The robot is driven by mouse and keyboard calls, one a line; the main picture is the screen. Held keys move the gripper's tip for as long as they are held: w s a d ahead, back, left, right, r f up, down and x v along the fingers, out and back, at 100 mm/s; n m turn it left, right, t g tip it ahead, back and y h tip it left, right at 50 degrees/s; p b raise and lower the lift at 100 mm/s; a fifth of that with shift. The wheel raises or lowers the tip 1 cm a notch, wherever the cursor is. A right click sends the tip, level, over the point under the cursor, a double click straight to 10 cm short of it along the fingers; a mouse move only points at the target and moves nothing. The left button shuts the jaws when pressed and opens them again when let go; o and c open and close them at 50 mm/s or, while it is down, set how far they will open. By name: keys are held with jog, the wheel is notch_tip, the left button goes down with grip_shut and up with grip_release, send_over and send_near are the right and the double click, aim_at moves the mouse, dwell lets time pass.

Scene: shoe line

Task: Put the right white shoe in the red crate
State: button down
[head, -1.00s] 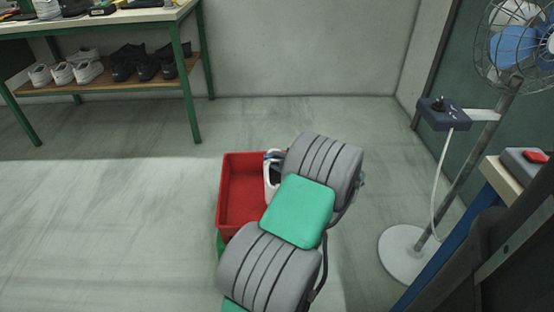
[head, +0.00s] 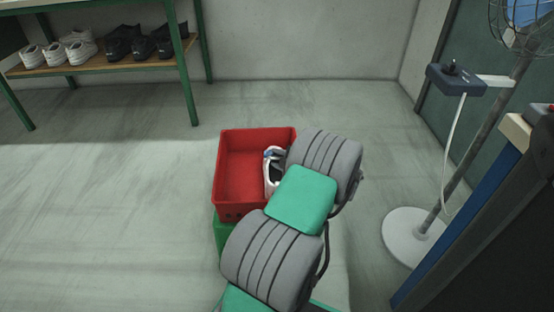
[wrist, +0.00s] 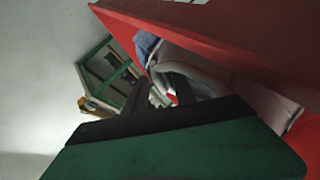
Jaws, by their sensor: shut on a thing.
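The red crate (head: 243,176) stands on a green crate in the middle of the head view. A white shoe (head: 269,180) with blue at one end is at the crate's right side, partly hidden behind my arm. In the wrist view the shoe (wrist: 207,70) lies close along the red crate wall (wrist: 230,45). My gripper (wrist: 160,92) is shut on the shoe near its opening. In the head view my arm hides the gripper. I cannot tell whether the shoe touches the crate floor.
A bench shelf (head: 90,65) at the back left holds several white and black shoes. A fan on a stand (head: 412,235) and a blue-legged table (head: 455,215) are at the right. The floor left of the crate is clear.

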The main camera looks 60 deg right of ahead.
jog(key=shift+f, duration=0.4)
jog(key=c, duration=1.1)
grip_release()
jog(key=shift+c, duration=0.2)
jog(key=shift+o, duration=1.1)
jog(key=p+v, duration=0.2)
jog(key=v, duration=0.6)
jog(key=shift+p, duration=0.3)
jog(key=shift+w, duration=0.1)
